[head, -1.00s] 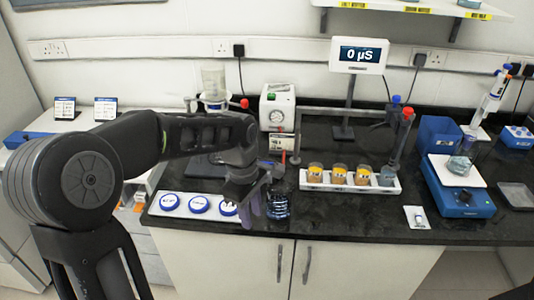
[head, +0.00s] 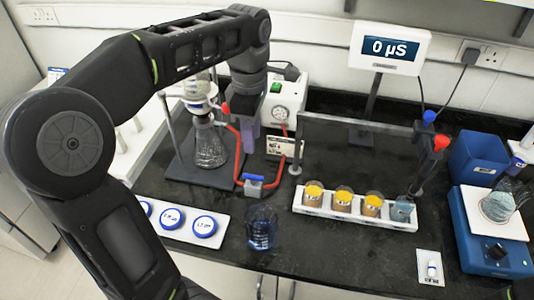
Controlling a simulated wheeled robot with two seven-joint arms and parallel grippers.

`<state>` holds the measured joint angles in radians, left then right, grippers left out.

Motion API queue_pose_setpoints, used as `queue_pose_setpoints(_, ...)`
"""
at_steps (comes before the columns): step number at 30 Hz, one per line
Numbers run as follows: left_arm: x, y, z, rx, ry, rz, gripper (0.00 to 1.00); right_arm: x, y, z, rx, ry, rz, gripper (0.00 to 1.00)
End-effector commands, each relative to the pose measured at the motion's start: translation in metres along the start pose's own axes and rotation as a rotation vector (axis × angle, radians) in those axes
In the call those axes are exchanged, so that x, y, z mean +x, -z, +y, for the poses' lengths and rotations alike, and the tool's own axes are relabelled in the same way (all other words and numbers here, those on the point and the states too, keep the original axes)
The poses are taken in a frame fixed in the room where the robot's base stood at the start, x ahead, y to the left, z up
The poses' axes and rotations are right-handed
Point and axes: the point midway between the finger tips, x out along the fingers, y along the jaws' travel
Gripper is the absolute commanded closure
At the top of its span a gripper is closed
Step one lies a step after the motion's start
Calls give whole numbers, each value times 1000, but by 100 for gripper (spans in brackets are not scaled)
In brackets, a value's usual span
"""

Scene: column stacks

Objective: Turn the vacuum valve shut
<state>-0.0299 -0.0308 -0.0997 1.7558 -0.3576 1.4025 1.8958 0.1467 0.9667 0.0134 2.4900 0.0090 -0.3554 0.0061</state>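The vacuum valve (head: 254,184) sits low on the bench in the red tubing, with a blue handle (head: 252,177) on top. The tubing runs from the filter flask (head: 210,150) at left to the white vacuum pump (head: 287,98), which has a round gauge. My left gripper (head: 248,148) hangs from the wrist between flask and pump, behind and above the valve and apart from it. Its purple fingers point down; their gap does not show, and I see nothing held. My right gripper is out of view.
A glass beaker (head: 262,228) stands in front of the valve. A white rack (head: 350,215) with several cups is at right, below a metal bar (head: 360,124). A white strip (head: 185,222) with blue discs lies at front left. Bench between valve and rack is clear.

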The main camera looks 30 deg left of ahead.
Motion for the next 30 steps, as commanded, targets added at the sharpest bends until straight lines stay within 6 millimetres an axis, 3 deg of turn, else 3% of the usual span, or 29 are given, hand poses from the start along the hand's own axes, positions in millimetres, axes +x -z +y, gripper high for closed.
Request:
queue_pose_setpoints(16, 10, 0, 0, 0, 1, 1, 67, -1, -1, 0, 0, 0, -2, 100)
queue_pose_setpoints(20, 26, 0, -1, 0, 4, 1, 67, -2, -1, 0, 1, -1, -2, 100)
queue_pose_setpoints(30, 91, 0, -1, 1, 4, 1, 67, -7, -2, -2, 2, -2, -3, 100)
